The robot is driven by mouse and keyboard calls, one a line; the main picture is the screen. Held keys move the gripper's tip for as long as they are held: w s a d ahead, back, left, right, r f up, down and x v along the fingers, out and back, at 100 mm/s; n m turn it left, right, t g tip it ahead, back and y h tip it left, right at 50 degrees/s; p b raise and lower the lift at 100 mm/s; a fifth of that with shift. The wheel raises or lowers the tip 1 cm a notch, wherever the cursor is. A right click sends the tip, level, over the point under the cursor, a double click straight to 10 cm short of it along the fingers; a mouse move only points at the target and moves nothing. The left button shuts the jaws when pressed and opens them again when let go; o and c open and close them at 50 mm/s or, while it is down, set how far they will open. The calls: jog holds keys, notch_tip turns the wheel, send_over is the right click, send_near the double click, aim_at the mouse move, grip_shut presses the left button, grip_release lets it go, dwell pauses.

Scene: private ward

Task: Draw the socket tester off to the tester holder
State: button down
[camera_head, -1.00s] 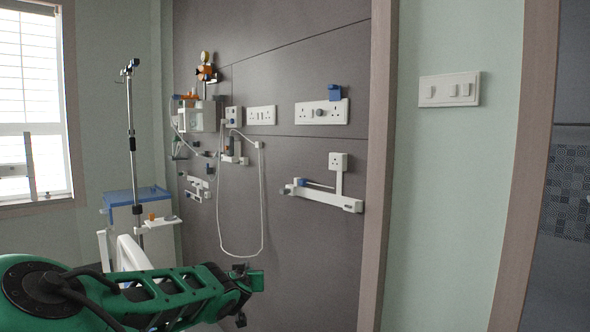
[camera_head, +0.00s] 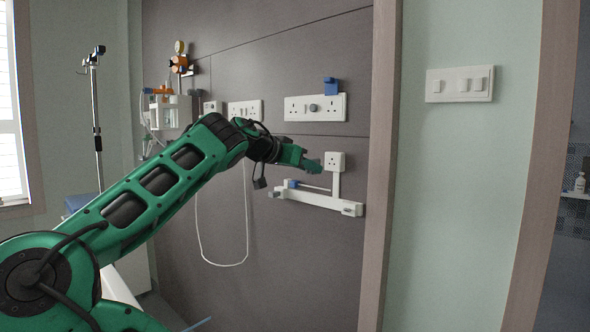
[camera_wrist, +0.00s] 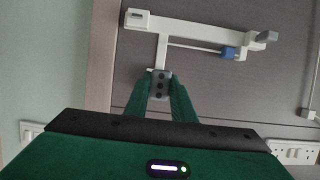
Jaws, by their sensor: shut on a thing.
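My gripper (camera_head: 316,164) is in front of the wall, just left of a white single socket (camera_head: 335,162) in the head view. In the wrist view its two green fingers (camera_wrist: 160,88) are shut on a small grey block with several dark dots (camera_wrist: 160,82), which looks like the socket tester. The block covers the end of the white stem there, and I cannot tell whether it touches the socket. A blue bracket (camera_head: 331,87) sits above the double socket panel (camera_head: 315,107). I cannot tell for certain which part is the tester holder.
A white rail (camera_head: 318,201) with a blue piece (camera_head: 292,184) runs below the single socket; it also shows in the wrist view (camera_wrist: 200,27). A white cord (camera_head: 246,225) hangs at left. A door frame (camera_head: 382,170) stands at right, with a switch plate (camera_head: 459,84) beyond.

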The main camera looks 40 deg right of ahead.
jog(key=shift+w+a, duration=0.1)
jog(key=shift+a, duration=0.1)
send_near(332, 166)
jog(key=shift+w+d+f, duration=0.15)
jog(key=shift+d+f, duration=0.9)
jog(key=shift+d, duration=0.05)
jog(key=shift+d+r, duration=0.1)
jog(key=shift+d, duration=0.9)
dwell(1.3)
jog(key=shift+d, duration=0.5)
jog(key=c, duration=1.4)
grip_release()
jog(key=shift+w, duration=0.1)
jog(key=shift+c, duration=0.2)
